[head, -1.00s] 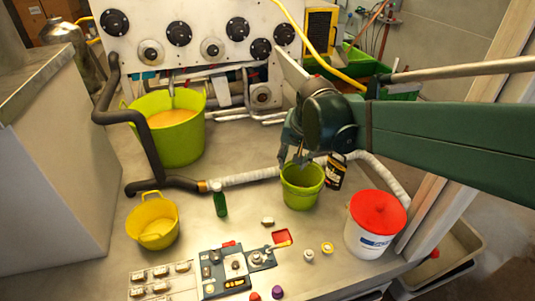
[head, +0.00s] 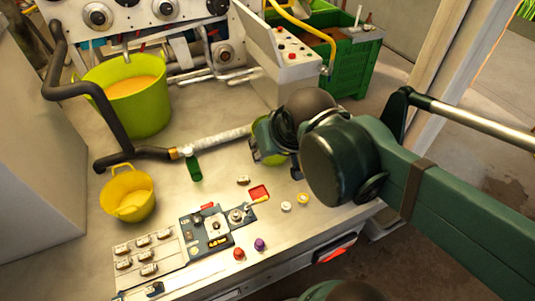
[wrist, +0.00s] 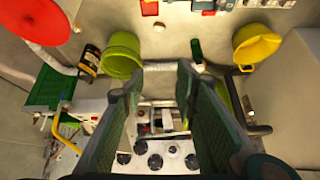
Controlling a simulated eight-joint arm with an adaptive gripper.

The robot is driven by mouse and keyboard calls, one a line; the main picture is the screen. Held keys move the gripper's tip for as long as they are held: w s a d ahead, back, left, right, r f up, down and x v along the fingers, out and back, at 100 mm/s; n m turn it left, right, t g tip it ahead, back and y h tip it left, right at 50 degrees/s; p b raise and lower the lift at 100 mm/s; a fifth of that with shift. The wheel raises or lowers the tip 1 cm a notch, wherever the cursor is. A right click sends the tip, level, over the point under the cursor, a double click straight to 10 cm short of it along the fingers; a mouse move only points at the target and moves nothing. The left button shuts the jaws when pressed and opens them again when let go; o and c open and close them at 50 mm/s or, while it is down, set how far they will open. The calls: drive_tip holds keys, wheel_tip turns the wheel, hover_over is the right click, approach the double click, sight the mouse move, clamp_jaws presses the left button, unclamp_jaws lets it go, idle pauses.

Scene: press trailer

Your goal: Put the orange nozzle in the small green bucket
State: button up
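A small yellow-orange ring-shaped piece (head: 302,199), which looks like the orange nozzle, lies on the bench near its front edge in the head view. The small green bucket (head: 275,158) is mostly hidden behind my arm there. In the wrist view the bucket (wrist: 122,57) stands at upper left, beyond the left fingertip. My gripper (wrist: 159,82) has its two fingers wide apart with nothing held between them. In the head view my arm hides the fingers. The nozzle cannot be made out in the wrist view.
A white piece (head: 286,206), a red one (head: 239,254) and a purple one (head: 260,244) lie nearby. A green bottle (head: 194,168), yellow bucket (head: 128,196) and large green tub (head: 142,112) stand left. A red lid (wrist: 38,18) shows in the wrist view.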

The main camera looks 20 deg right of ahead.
drive_tip(key=shift+s+a+f+n, duration=0.15)
drive_tip(key=shift+s+n, duration=0.05)
drive_tip(key=shift+s, duration=0.25)
drive_tip(key=shift+s+a+f+n, duration=0.1)
drive_tip(key=shift+s+n, duration=0.1)
drive_tip(key=shift+s, duration=0.2)
